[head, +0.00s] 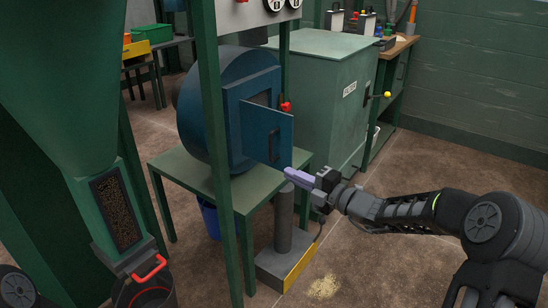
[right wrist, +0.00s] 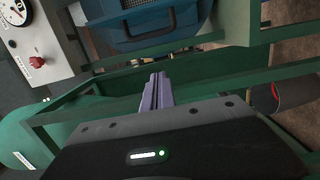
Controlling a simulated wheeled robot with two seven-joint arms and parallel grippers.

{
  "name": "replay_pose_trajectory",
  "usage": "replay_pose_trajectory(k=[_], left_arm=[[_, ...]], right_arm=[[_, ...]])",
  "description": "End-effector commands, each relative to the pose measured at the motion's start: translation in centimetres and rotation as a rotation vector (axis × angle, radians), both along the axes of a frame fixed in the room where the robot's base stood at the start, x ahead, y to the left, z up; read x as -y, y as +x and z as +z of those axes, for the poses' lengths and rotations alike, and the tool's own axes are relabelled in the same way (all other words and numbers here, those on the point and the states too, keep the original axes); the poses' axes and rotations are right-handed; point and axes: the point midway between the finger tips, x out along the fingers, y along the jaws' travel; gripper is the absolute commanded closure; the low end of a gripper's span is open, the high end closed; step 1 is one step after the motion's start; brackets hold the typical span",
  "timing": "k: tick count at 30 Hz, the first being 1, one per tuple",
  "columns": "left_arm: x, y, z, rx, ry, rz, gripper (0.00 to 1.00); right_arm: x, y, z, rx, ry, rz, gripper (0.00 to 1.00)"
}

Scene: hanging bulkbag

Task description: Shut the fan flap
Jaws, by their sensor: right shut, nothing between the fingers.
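The fan (head: 205,105) is a round blue housing with a square outlet on a green stand. Its fan flap (head: 262,132) is a blue panel standing open, swung out from the outlet, whose dark opening shows above it. A dark handle (head: 274,146) is on the flap. A red knob (head: 286,106) sits by the outlet. My right gripper (head: 288,173) is shut and empty, just below the flap's lower right corner; contact cannot be told. In the right wrist view the shut lavender fingers (right wrist: 158,77) point toward the blue flap (right wrist: 150,25). My left gripper is out of view.
A green stand post (head: 222,150) rises in front of the fan. A grey post on a yellow-edged base (head: 285,255) stands below my right gripper. A green cabinet (head: 325,95) is behind. A green hopper (head: 70,90) fills the left. Floor at right is clear.

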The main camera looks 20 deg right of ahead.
Motion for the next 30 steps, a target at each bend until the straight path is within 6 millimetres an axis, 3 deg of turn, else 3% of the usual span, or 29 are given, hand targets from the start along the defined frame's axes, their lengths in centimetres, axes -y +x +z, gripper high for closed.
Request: replay_pose_trajectory(k=[15,21,30], left_arm=[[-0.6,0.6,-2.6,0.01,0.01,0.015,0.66],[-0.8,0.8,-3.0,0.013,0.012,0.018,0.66],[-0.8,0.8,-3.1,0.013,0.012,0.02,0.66]], right_arm=[[-5.4,7.5,-0.3,0.002,-0.001,0.003,1.0],[-3.4,9.8,-0.1,0.002,-0.001,-0.001,1.0],[-2.6,10.5,0.0,0.001,-0.001,0.0,1.0]])
